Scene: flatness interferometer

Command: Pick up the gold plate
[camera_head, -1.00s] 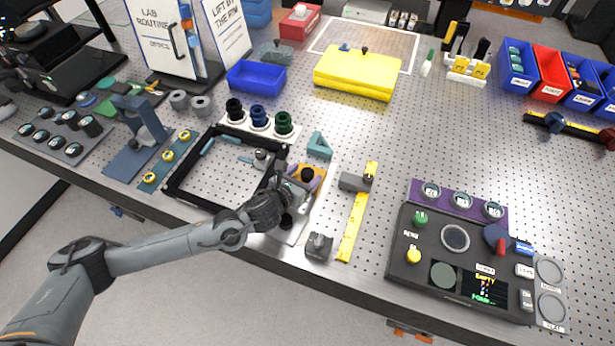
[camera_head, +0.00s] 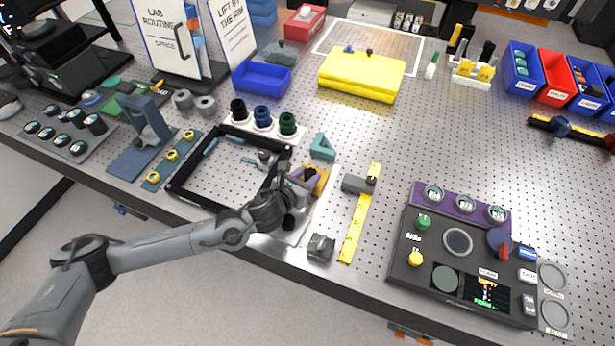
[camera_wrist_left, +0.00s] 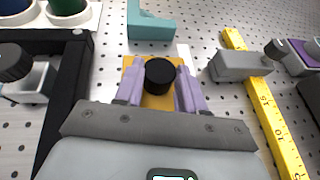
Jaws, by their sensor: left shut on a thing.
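The gold plate (camera_wrist_left: 133,72) is a small orange-gold square with a black round knob (camera_wrist_left: 160,76) on top, seen in the left wrist view. It also shows partly in the head view (camera_head: 321,180), where my gripper covers some of it. My left gripper (camera_wrist_left: 161,70) has pale purple fingers, one on each side of the knob, shut on the plate's knob. My right gripper is not in view.
A black open frame (camera_head: 187,194) stands left of the gripper. A teal angled block (camera_head: 322,147) is behind it. A yellow ruler (camera_head: 356,222) with a grey block (camera_head: 355,184) lies to the right. A small dark block (camera_head: 320,247) sits in front.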

